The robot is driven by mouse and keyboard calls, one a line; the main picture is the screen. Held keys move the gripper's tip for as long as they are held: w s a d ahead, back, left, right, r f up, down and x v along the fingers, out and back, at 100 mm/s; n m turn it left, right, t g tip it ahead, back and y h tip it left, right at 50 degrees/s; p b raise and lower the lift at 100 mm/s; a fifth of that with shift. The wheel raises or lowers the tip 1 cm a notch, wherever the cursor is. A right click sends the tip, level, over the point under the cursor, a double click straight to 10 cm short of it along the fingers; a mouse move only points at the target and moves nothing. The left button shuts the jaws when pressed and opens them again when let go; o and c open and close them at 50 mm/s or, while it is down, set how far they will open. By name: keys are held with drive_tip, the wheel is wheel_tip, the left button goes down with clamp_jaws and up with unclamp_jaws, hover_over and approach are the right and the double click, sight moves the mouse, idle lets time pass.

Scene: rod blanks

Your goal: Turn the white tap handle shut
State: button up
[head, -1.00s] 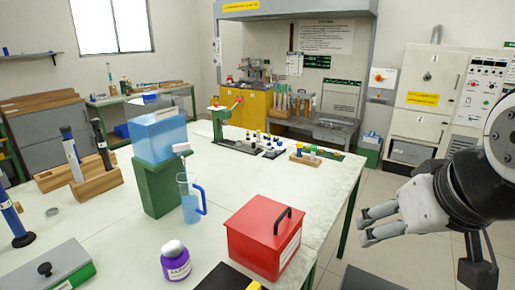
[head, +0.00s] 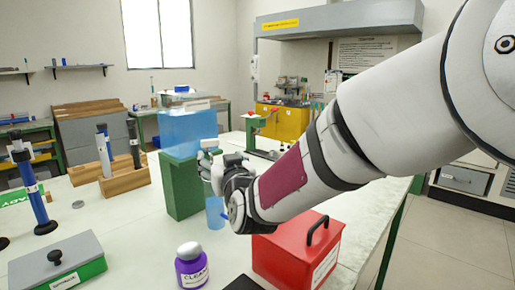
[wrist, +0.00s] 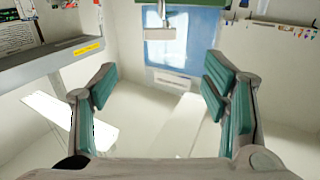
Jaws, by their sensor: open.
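The white tap handle (head: 209,143) sticks out from the front of the blue water tank (head: 186,133), which stands on a green stand (head: 183,188). My gripper (head: 218,160) is just in front of the tap and slightly below its handle, open and empty. The wrist view is upside down. It shows the white handle (wrist: 160,34) beyond the spread fingers (wrist: 160,88), apart from them, with the blue tank (wrist: 197,42) behind. A jug with blue water (head: 215,213) stands under the tap, its upper part hidden by my gripper.
A red box (head: 295,250) with a black handle stands right of the jug, under my arm. Wooden racks with rods (head: 125,180) are at left. The white bench (head: 130,225) is bare between them.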

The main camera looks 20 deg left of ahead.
sight(211, 142)
drive_tip(key=x, duration=1.3)
drive_tip(key=shift+w+a, duration=0.25)
drive_tip(key=shift+w, duration=0.05)
drive_tip(key=c, duration=1.2)
